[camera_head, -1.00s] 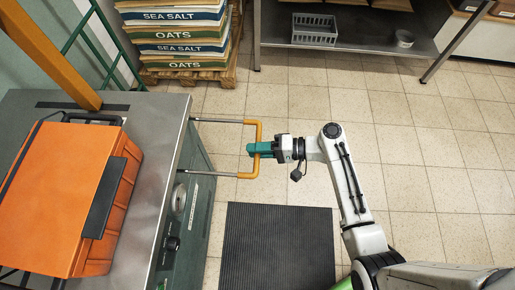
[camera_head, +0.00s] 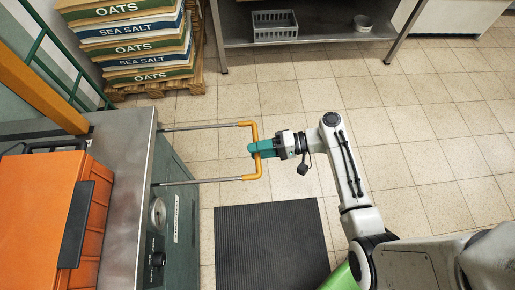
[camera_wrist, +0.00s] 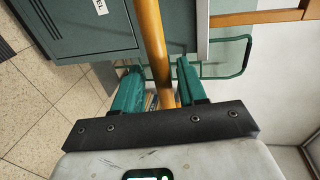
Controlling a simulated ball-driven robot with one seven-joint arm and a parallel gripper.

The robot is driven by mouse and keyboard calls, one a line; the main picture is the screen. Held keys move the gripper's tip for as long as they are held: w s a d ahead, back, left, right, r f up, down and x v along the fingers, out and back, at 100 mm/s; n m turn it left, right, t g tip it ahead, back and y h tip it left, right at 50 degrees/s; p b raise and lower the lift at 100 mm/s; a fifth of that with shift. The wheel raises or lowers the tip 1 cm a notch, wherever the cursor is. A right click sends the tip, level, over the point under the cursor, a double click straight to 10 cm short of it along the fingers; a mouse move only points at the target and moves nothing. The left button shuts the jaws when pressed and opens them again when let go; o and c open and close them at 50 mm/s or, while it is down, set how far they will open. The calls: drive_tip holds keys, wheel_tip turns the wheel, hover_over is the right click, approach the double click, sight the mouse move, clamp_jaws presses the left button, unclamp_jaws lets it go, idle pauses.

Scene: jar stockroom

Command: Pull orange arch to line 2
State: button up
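The orange arch (camera_head: 260,168) stands out from the green cabinet (camera_head: 177,211) on two grey rods, well clear of the cabinet's face. My gripper (camera_head: 258,149) has its teal fingers on the arch's crossbar, about midway between the rods. In the wrist view the orange bar (camera_wrist: 150,35) runs between the two fingers of my gripper (camera_wrist: 160,72), which are closed about it. I cannot make out line 2 or any numbered line on the rods in either view.
An orange case (camera_head: 38,215) sits on the cabinet's steel top. A black ribbed mat (camera_head: 270,245) lies on the tiled floor below the arch. Stacked sacks (camera_head: 135,45) on a pallet and a steel shelf (camera_head: 310,33) stand at the back.

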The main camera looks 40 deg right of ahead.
drive_tip(key=b+v, duration=0.1)
drive_tip(key=v, duration=0.9)
drive_tip(key=shift+s+d, duration=0.2)
drive_tip(key=shift+d, duration=0.1)
idle(0.4)
